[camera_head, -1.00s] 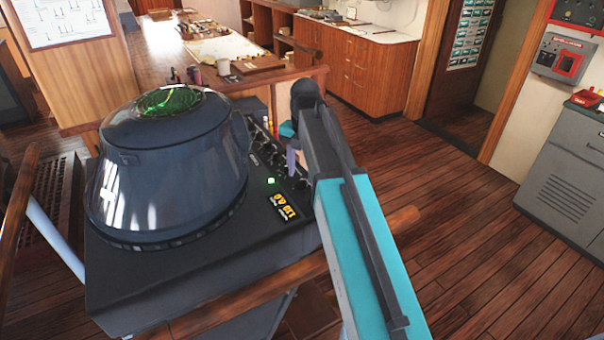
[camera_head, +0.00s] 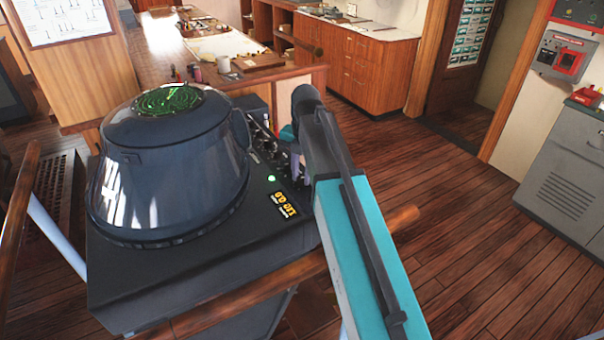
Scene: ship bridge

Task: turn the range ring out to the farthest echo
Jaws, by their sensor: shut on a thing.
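The radar console (camera_head: 165,180) stands at the left, with a dark hood and a round green screen (camera_head: 167,101) on top showing rings. A row of dark knobs (camera_head: 262,142) runs along its right side panel. My gripper (camera_head: 295,158) is at the right end of the knob row, mostly hidden behind my teal and grey arm. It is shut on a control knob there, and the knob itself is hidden.
A wooden rail (camera_head: 290,279) crosses in front of the console. Wooden cabinets (camera_head: 365,68) stand at the back and a grey cabinet (camera_head: 570,165) at the right. The plank floor between is clear.

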